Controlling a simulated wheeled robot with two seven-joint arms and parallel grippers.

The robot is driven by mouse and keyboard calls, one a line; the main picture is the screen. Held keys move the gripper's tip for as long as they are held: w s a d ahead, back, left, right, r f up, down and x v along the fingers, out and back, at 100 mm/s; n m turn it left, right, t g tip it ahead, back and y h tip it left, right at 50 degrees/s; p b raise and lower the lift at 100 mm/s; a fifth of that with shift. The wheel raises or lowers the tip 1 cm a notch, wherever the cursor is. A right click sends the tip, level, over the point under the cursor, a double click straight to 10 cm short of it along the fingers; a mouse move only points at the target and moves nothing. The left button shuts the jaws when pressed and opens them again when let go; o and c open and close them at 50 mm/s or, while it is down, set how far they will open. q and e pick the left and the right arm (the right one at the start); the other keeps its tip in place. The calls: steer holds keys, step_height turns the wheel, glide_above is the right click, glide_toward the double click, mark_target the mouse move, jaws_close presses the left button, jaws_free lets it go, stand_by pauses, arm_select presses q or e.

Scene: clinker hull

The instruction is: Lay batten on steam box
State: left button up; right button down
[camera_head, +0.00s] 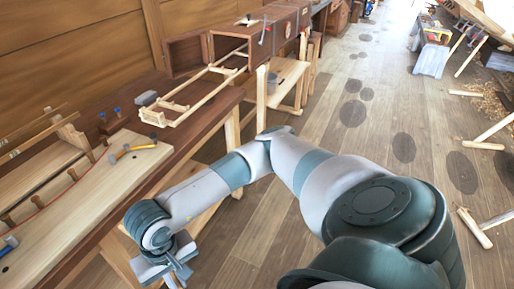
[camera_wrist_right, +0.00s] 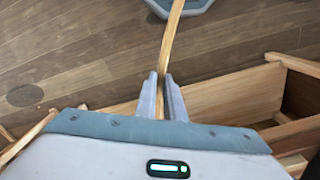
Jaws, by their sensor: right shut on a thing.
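The batten (camera_wrist_right: 171,38) is a thin, slightly curved pale wood strip. In the right wrist view it runs from between my fingers up past the top edge. My right gripper (camera_wrist_right: 164,98) is shut on it. In the head view my right arm comes in from the lower right, with its gripper (camera_head: 172,268) low in front of the bench; I cannot make out the batten there. The steam box (camera_head: 236,43) is a long brown wooden box at the back of the bench, with an open near end. My left gripper is not in view.
A pale ladder-like wooden rack (camera_head: 206,88) lies on the bench before the box. A pale plank (camera_head: 95,200) with clamps and a mallet (camera_head: 132,150) lies at the near left. Sawhorses stand at the right. The floor (camera_head: 345,95) between is open.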

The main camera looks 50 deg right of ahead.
steer(key=d+f+n, duration=0.1)
steer(key=d, duration=0.1)
steer(key=w+d+f+n, duration=0.1)
steer(key=d+f, duration=0.1)
steer(key=shift+w+d+n+b, duration=0.15)
steer(key=shift+n+b, duration=0.15)
steer(key=shift+n, duration=0.1)
steer(key=shift+d, duration=0.1)
